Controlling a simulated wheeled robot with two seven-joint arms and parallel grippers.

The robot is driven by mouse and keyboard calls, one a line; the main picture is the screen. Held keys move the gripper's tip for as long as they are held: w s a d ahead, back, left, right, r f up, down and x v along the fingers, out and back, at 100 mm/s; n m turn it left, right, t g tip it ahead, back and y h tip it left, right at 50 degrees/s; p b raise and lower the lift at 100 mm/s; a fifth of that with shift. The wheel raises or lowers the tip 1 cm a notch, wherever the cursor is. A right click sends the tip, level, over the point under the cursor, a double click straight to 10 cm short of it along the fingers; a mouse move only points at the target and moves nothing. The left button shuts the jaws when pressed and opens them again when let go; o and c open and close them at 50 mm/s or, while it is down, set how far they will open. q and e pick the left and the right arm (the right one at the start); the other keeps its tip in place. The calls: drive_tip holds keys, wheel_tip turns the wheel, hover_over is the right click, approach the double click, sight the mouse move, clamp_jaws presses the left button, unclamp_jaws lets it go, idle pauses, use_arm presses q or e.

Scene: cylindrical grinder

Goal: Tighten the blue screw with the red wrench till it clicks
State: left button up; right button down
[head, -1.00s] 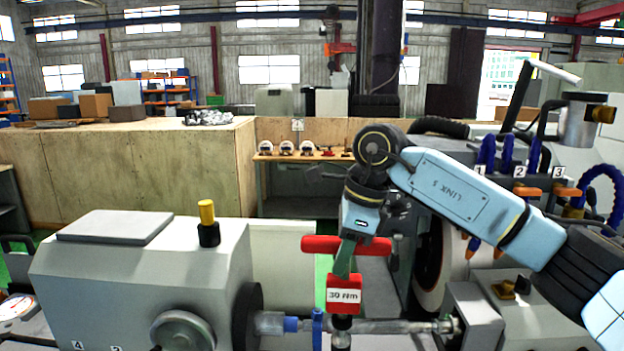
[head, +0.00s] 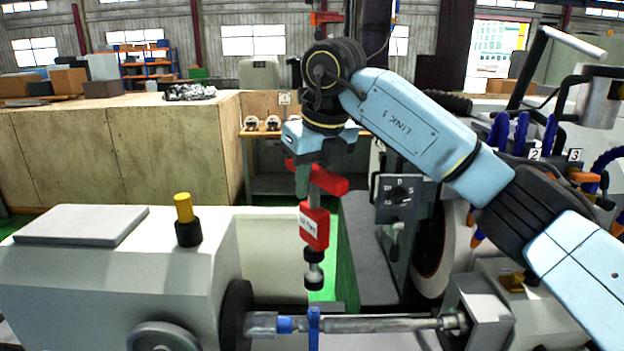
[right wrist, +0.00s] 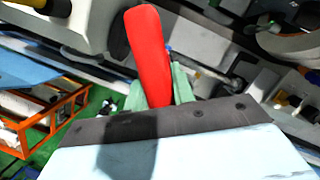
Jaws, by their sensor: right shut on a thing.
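The red wrench (head: 314,226) has a T-shaped red handle, a labelled red body and a dark shaft with a metal socket at its lower end. My right gripper (head: 303,182) has green fingers shut on the handle; the handle also shows between the fingers in the right wrist view (right wrist: 150,58). The wrench hangs nearly upright, tilted slightly. The blue screw (head: 314,326) stands upright by the left end of the grey shaft. In the head view the socket is above the screw, with a visible gap between them. My left gripper is not in view.
The grey shaft (head: 380,324) runs between the left headstock (head: 130,265) and the right tailstock (head: 482,308). A yellow-and-black knob (head: 186,220) stands on the headstock. A grinding wheel (head: 455,245) and blue hoses (head: 522,135) lie at the right. A wooden bench (head: 165,150) stands behind.

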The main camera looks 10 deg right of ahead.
sight(312, 212)
drive_tip(key=shift+s+d+b+x, duration=0.1)
drive_tip(key=shift+s+b+x, duration=0.05)
drive_tip(key=shift+b+x, duration=0.6)
drive_tip(key=shift+s+d+b+x, duration=0.1)
drive_tip(key=shift+s+b+x, duration=0.1)
drive_tip(key=shift+b+x, duration=0.6)
drive_tip(key=shift+s+d+b+x, duration=0.15)
drive_tip(key=shift+b+x, duration=0.3)
drive_tip(key=shift+x, duration=0.6)
drive_tip(key=shift+a+f, duration=0.1)
drive_tip(key=shift+f, duration=0.1)
drive_tip(key=shift+f+b, duration=0.3)
drive_tip(key=shift+f, duration=0.1)
drive_tip(key=shift+f+b, duration=0.8)
drive_tip(key=shift+f, duration=0.3)
drive_tip(key=shift+f+b, duration=0.35)
drive_tip(key=shift+f, duration=0.1)
drive_tip(key=shift+s+f+m+h+b, duration=0.1)
drive_tip(key=shift+f+m+h+b, duration=0.15)
drive_tip(key=shift+m, duration=0.6)
drive_tip(key=shift+s+f+m+h+b, duration=0.15)
drive_tip(key=shift+m+b, duration=0.2)
drive_tip(key=shift+m, duration=0.5)
